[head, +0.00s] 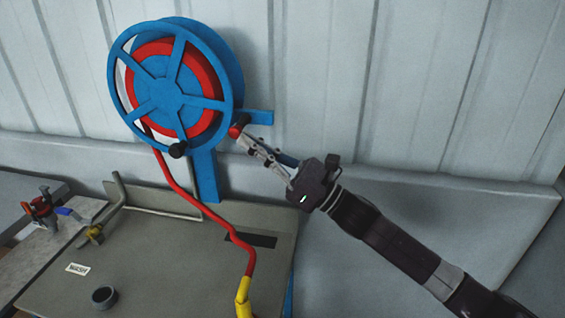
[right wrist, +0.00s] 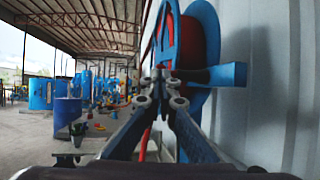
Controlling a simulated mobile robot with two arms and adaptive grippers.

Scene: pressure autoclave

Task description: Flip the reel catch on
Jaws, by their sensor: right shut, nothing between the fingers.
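A blue hose reel (head: 173,96) wound with red hose stands on a blue post at the back of the bench in the head view. It also shows behind my fingers in the right wrist view (right wrist: 205,22). A small red piece with a dark end (head: 237,128), which looks like the catch, sits at the reel's lower right rim by a blue bracket (head: 258,118). My right gripper (head: 243,136) is shut and empty, its fingertips at or just beside this red piece; I cannot tell whether they touch. In the right wrist view the fingertips (right wrist: 161,78) hide the catch. My left gripper is out of view.
Red hose (head: 190,198) hangs from the reel to a yellow nozzle (head: 243,297) at the bench front. The grey bench (head: 165,260) bears a dark cup (head: 104,297) and a brass-coloured fitting (head: 95,233). A pale panelled wall (head: 440,90) stands close behind the reel.

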